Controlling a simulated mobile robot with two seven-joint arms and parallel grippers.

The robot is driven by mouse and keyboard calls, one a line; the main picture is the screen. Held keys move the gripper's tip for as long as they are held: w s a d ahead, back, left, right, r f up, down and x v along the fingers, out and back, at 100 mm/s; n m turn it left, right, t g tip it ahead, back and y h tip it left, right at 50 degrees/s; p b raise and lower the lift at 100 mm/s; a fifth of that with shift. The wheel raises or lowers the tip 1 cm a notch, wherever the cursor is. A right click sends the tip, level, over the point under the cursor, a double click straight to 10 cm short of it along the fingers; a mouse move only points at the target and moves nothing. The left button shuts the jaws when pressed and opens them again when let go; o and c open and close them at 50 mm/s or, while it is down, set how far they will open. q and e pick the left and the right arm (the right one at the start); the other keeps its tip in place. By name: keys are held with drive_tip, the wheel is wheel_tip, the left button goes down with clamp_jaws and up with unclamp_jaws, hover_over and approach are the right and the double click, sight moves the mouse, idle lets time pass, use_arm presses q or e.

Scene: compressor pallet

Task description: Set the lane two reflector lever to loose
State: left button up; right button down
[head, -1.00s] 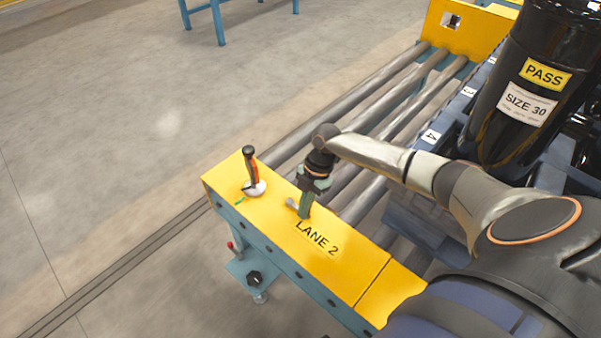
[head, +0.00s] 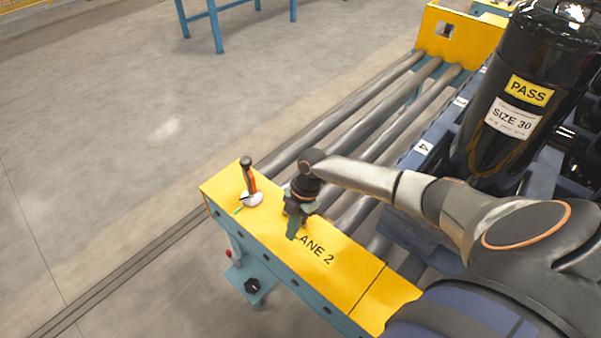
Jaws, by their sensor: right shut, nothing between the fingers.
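The lever (head: 247,176) stands upright on the yellow lane end cover (head: 344,284). It has a black top, an orange-red stripe and a round white base; a small green mark lies beside the base. My right gripper (head: 292,234) is shut and empty, pointing down over the cover, to the right of the lever and apart from it. Its fingers overlap the left end of the LANE 2 label (head: 316,250). I cannot tell whether the fingertips touch the cover. My left gripper is not in view.
Grey rollers (head: 345,110) run from the cover to a far yellow end plate (head: 458,32). A black cylinder (head: 515,105) marked PASS and SIZE 30 stands at the right. A black knob (head: 252,286) sits below the cover. The floor at left is clear.

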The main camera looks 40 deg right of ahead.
drive_tip(key=p+v, duration=0.1)
drive_tip(key=v, duration=0.9)
drive_tip(key=shift+w, duration=0.4)
drive_tip(key=shift+s, duration=0.1)
